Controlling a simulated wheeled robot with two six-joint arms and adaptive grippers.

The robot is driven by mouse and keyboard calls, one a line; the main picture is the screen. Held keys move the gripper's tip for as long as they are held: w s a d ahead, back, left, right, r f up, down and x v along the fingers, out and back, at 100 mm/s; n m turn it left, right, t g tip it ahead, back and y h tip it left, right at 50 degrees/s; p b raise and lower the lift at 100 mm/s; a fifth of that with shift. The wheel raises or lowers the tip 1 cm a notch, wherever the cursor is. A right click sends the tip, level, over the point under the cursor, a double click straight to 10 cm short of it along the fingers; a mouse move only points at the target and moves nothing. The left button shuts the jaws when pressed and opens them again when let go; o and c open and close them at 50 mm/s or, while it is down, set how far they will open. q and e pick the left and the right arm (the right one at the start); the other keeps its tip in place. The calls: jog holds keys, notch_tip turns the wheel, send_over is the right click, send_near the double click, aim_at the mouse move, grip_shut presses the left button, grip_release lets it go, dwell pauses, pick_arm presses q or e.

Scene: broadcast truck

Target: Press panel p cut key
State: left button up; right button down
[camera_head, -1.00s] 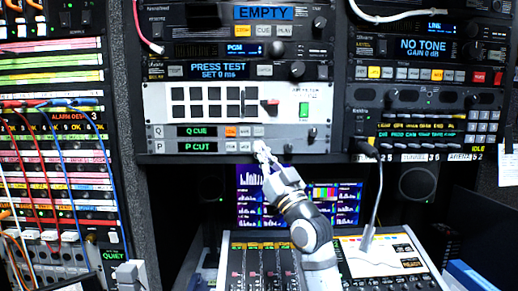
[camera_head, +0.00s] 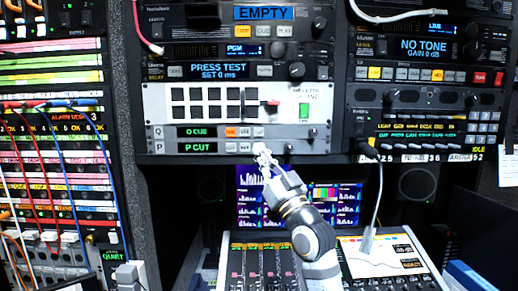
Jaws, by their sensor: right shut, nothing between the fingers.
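My right gripper (camera_head: 261,149) is shut and empty. Its tips are in front of the right end of that key row and hide part of it. I cannot tell whether they touch the panel. My left gripper is not in view.
Panel Q (camera_head: 165,132), with an orange-lit key (camera_head: 231,132), sits directly above. The white router panel (camera_head: 155,105) with black buttons is higher. Monitors (camera_head: 250,190) and a mixing desk (camera_head: 255,240) are below.

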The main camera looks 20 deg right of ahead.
jog(key=s, duration=0.2)
jog(key=s+a, duration=0.1)
jog(key=s, duration=0.1)
jog(key=shift+s+a, duration=0.2)
jog(key=shift+s, duration=0.15)
